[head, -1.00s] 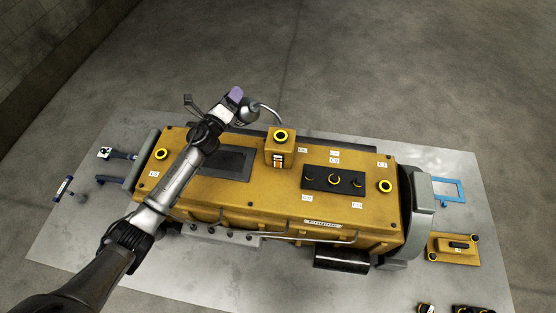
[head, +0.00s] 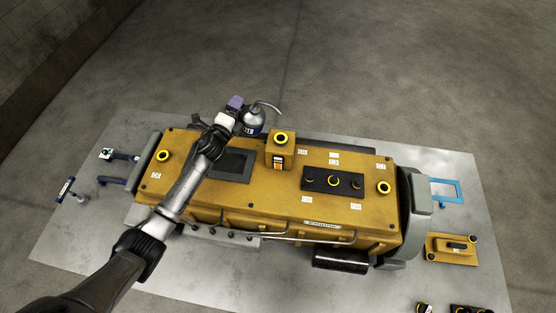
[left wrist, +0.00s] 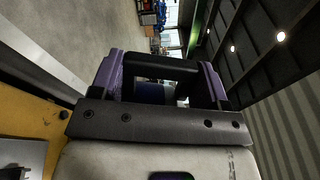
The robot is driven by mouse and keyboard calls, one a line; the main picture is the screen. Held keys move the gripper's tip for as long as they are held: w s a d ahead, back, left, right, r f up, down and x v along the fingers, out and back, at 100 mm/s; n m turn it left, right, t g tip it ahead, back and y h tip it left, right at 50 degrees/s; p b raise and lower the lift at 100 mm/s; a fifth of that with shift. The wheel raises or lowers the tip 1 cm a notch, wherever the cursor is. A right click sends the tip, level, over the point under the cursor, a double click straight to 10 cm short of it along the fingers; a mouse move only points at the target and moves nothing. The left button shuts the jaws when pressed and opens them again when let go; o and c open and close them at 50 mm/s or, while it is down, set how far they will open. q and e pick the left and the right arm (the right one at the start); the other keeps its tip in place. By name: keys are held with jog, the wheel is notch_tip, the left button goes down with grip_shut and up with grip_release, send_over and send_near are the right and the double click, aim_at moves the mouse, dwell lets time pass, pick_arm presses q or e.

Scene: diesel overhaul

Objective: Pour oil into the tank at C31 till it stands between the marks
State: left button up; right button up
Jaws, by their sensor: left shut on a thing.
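A grey metal oil can (head: 253,124) with a dark label and a thin curved spout (head: 268,106) is held by my left gripper (head: 237,104), behind the yellow engine block. The can looks about upright and its spout reaches right, above and behind the tank. The tank is a yellow box (head: 271,157) with a black-and-yellow ring opening (head: 281,138) on top and a gauge strip (head: 278,162) on its front. The oil level in the gauge is too small to read. In the left wrist view, the purple-sided jaws (left wrist: 160,75) close around a dark bar. My right gripper is not in view.
The yellow engine block (head: 230,195) lies on a pale floor plate (head: 75,235). A dark panel with knobs (head: 333,181) is right of the tank. A blue frame (head: 445,190) and a yellow cover (head: 452,248) lie at the right. Tools lie at the left.

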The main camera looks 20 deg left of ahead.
pick_arm(q)
jog(key=shift+d+n, duration=0.2)
jog(key=shift+n, duration=0.2)
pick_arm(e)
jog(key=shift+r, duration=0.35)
pick_arm(q)
jog(key=shift+r, duration=0.15)
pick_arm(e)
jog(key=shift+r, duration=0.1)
pick_arm(q)
jog(key=n+p, duration=0.1)
jog(key=d+n+p, duration=0.1)
jog(key=shift+s+d+r+g+p, duration=0.1)
jog(key=shift+d+r+g+p, duration=0.1)
jog(key=shift+r+g+p, duration=0.15)
jog(key=shift+d, duration=0.15)
jog(key=shift+f, duration=0.15)
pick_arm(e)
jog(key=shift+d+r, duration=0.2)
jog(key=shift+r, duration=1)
